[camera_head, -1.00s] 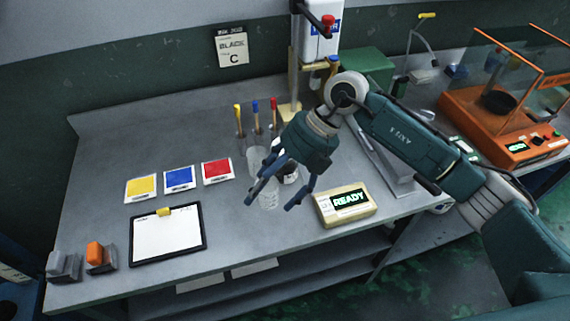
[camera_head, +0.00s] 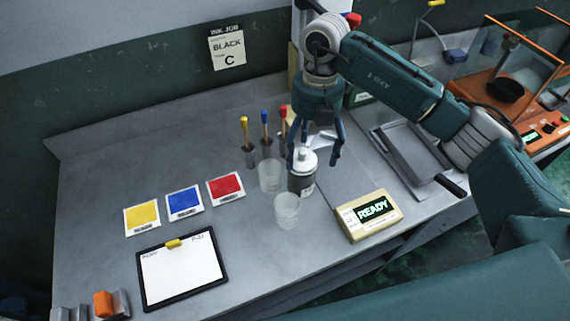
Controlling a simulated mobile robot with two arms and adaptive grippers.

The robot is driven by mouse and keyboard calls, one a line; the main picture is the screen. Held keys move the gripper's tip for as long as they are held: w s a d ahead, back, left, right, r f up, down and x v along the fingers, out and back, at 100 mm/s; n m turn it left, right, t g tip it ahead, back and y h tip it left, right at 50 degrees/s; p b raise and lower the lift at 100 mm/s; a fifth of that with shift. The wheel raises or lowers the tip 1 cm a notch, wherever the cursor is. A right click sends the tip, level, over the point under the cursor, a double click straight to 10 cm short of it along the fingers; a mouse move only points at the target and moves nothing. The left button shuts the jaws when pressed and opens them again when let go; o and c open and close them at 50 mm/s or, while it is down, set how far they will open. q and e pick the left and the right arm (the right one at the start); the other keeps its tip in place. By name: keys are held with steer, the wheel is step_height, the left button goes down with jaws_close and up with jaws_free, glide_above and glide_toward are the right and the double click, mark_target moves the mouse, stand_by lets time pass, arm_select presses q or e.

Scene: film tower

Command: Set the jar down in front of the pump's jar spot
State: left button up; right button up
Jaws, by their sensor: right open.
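A jar with a white cap and a dark, labelled body (camera_head: 301,183) stands upright on the grey bench. Two clear, empty-looking vessels stand close by, one behind left (camera_head: 269,177) and one in front (camera_head: 287,211). My right gripper (camera_head: 313,161) points down at the capped jar, its fingers open and apart. One finger is at the jar's left side, the other to its right with a gap. Whether the fingers touch the jar is unclear. The pump (camera_head: 303,22) is at the back, mostly hidden by my right arm; its jar spot cannot be seen. My left gripper is not in view.
A yellow box reading READY (camera_head: 370,215) stands right of the vessels, with a grey tray (camera_head: 412,152) behind it. Yellow-, blue- and red-handled tools (camera_head: 265,130) stand behind left. Colour cards (camera_head: 184,202) and a clipboard (camera_head: 181,271) lie left, with bare bench around them.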

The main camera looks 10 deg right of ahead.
mark_target(301, 178)
steer(key=shift+w+a+f+p, duration=0.15)
steer(key=shift+a+f+p, duration=0.1)
steer(key=shift+f, duration=0.35)
steer(key=shift+w+a+f+p, duration=0.1)
steer(key=shift+f+p, duration=0.1)
steer(key=shift+f, duration=0.35)
steer(key=f, duration=0.1)
steer(key=s+f, duration=0.1)
steer(key=shift+f+p, duration=0.3)
steer(key=shift+f, duration=0.1)
steer(key=shift+w+f, duration=0.15)
steer(key=shift+f, duration=0.1)
steer(key=f+p, duration=0.1)
steer(key=f, duration=0.1)
steer(key=a+f+p, duration=0.1)
steer(key=f, duration=0.1)
steer(key=shift+w+f+p, duration=0.1)
steer(key=shift+f+p, duration=0.1)
steer(key=shift+p, duration=0.1)
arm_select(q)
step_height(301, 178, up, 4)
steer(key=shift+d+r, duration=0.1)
arm_select(e)
steer(key=shift+f, duration=0.35)
